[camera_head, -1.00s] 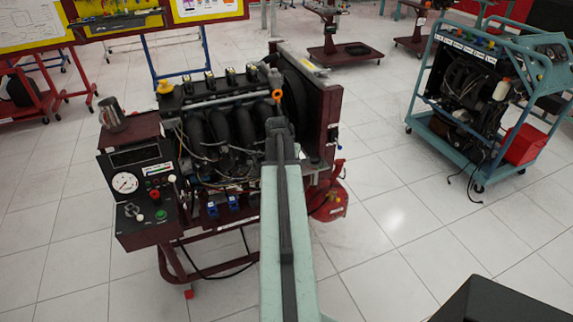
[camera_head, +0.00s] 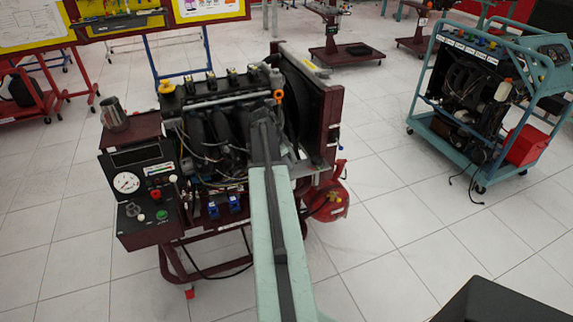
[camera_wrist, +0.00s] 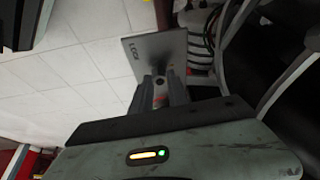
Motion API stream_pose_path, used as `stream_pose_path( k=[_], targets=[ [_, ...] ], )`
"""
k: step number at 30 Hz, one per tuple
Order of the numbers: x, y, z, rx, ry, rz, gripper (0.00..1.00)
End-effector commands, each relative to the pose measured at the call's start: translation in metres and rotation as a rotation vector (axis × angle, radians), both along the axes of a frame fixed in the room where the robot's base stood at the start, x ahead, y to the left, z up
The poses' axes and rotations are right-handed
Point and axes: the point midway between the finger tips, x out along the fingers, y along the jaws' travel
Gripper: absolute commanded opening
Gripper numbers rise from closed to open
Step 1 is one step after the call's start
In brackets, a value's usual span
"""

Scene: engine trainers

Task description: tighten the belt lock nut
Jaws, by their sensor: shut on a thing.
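In the wrist view, my gripper (camera_wrist: 160,88) has its two dark fingers close together in front of a grey square plate (camera_wrist: 155,57). Dark lettering on the plate seems to read LOCK. The belt lock nut at the fingertips is mostly hidden, and its turn cannot be read. The fingers are shut on it. In the head view, my arm reaches to the engine trainer (camera_head: 220,108), near the radiator side (camera_head: 328,115). My arm hides part of the engine there, and the nut cannot be made out.
A control box with a gauge (camera_head: 127,182) stands left of the engine, with a metal cup (camera_head: 114,114) on top. A red tank (camera_head: 328,202) sits at the lower right of the stand. A teal trolley (camera_head: 480,110) stands further right. Tiled floor between is clear.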

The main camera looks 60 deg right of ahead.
Motion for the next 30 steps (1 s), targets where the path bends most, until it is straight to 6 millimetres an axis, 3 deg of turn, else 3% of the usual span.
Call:
stream_pose_path(
  k=[23,24,25,30],
  targets=[
    [0.0046,0.0012,-0.0005,0.003,-0.009,-0.09,0.0],
    [0.0045,0.0011,-0.0004,0.002,-0.007,-0.09,0.31],
    [0.0043,0.001,-0.0003,0.002,-0.007,-0.09,0.39],
    [0.0026,0.0002,-0.0002,0.002,-0.005,-0.092,0.42]
  ],
)
